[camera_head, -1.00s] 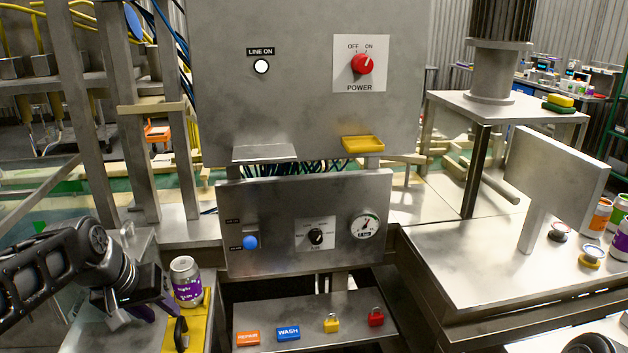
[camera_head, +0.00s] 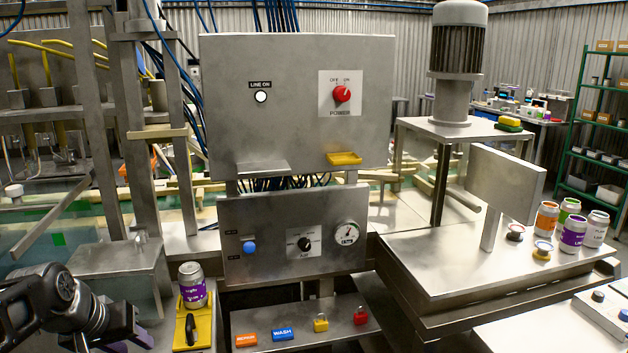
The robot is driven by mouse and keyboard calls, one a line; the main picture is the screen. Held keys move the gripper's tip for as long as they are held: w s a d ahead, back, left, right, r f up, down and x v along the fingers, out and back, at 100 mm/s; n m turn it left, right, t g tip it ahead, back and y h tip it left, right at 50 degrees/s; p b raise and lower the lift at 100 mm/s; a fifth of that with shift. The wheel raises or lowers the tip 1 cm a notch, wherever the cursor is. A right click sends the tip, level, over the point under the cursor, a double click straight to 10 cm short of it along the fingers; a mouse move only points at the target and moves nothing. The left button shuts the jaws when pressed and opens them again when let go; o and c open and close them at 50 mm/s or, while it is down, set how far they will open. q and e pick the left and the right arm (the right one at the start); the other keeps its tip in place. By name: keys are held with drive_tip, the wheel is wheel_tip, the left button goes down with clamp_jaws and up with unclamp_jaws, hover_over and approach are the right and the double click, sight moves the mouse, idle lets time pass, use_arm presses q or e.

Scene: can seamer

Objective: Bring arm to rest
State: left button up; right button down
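My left arm comes in at the lower left of the head view. My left gripper (camera_head: 112,340) is at the bottom edge, left of a yellow plate, and only partly in view. I cannot tell how far its fingers are apart. It is clear of the purple-labelled can (camera_head: 192,284), which stands upright at the back of the yellow plate (camera_head: 207,331). A black handle (camera_head: 190,329) stands on the plate in front of the can. My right gripper is not in view.
The control panel (camera_head: 295,240) and power box (camera_head: 230,110) stand in the middle. Tags and padlocks lie on a shelf (camera_head: 300,312) below. Several cans, including an orange one (camera_head: 546,218), stand on the right table (camera_head: 440,262). A button box (camera_head: 605,308) is at lower right.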

use_arm(q)
drive_tip(key=w+d+f+t, duration=0.2)
drive_tip(key=w+d+f, duration=0.3)
drive_tip(key=w+f, duration=0.3)
drive_tip(key=s+d+f+m+g+h, duration=0.1)
drive_tip(key=d+f, duration=0.3)
drive_tip(key=f, duration=0.3)
drive_tip(key=s+d+f+h, duration=0.1)
drive_tip(key=s+d+f, duration=0.1)
drive_tip(key=d+f, duration=0.45)
drive_tip(key=s+d+f+g+h, duration=0.1)
drive_tip(key=s+d+f+g, duration=0.2)
drive_tip(key=s+d+f, duration=0.4)
drive_tip(key=s+d+f+m+g+h, duration=0.1)
drive_tip(key=s+d+f+g, duration=0.2)
drive_tip(key=s+d+f, duration=0.5)
drive_tip(key=s+f, duration=0.6)
drive_tip(key=s, duration=0.2)
drive_tip(key=shift+s+m, duration=0.3)
drive_tip(key=shift+s, duration=0.1)
drive_tip(key=shift+d+f, duration=0.1)
